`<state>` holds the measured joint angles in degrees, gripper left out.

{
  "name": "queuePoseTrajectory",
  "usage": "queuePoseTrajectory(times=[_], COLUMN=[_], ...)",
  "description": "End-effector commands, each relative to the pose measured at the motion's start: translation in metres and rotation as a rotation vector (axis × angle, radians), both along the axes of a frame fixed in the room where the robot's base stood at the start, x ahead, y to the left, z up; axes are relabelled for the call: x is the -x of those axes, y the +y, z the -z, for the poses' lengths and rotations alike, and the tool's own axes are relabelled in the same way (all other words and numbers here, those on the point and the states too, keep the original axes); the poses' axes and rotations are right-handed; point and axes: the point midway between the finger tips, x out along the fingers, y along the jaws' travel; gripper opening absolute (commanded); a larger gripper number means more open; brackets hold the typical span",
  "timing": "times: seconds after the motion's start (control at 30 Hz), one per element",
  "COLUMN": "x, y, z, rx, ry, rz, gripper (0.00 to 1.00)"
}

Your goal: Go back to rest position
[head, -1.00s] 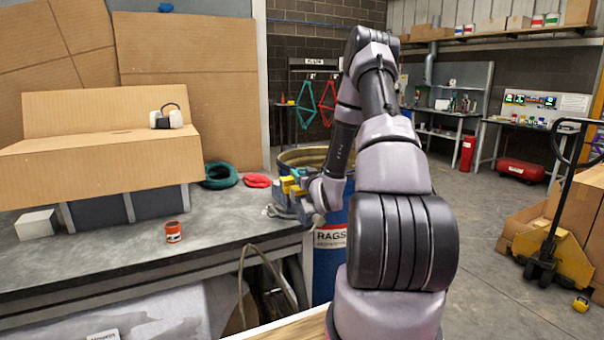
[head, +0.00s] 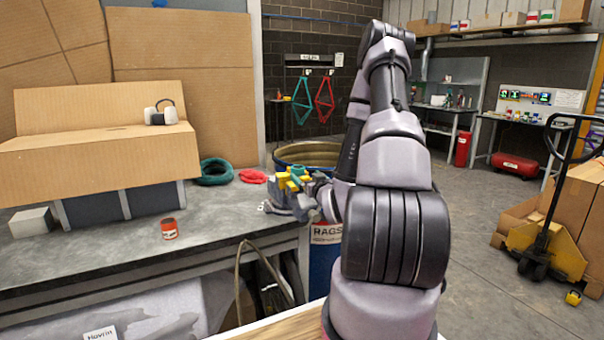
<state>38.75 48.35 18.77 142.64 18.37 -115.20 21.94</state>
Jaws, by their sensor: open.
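My arm reaches up and folds down over the right end of the workbench (head: 120,250). My gripper (head: 293,183) is at the bench's right corner, small and partly hidden by the wrist. It is open, and I see nothing held in it. Grey, yellow and teal parts crowd together there, so the fingertips are hard to tell apart from a grey vise-like thing (head: 288,204) just below. I cannot tell if they touch.
A blue rag drum (head: 322,262) stands beside the bench, partly behind my arm. A red tin (head: 169,229), green coil (head: 215,172) and cardboard box (head: 100,150) with earmuffs (head: 160,112) are on the bench. A yellow pallet truck (head: 545,245) stands at right.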

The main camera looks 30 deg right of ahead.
Motion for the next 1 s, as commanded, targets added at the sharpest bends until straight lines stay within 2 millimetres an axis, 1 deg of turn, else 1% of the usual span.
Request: queuePoseTrajectory(times=[0.03, 0.1, 0.2, 0.67, 0.77, 0.83, 0.97, 1.0], x=[0.006, 0.012, 0.016, 0.015, 0.009, 0.003, -0.006, -0.008], y=[0.000, 0.001, 0.002, 0.002, 0.001, 0.001, 0.004, 0.005], z=[0.000, 0.000, 0.000, -0.003, -0.011, -0.021, -0.049, -0.058], rx=[-0.001, -0.001, -0.001, 0.002, 0.002, -0.001, -0.014, -0.019], ry=[0.002, 0.000, 0.000, 0.003, 0.031, 0.069, 0.164, 0.195], rz=[0.001, 0.001, 0.000, -0.001, 0.003, 0.010, 0.031, 0.039], gripper=[0.96, 0.96, 0.96, 0.96, 0.96, 0.96, 0.96, 0.96])
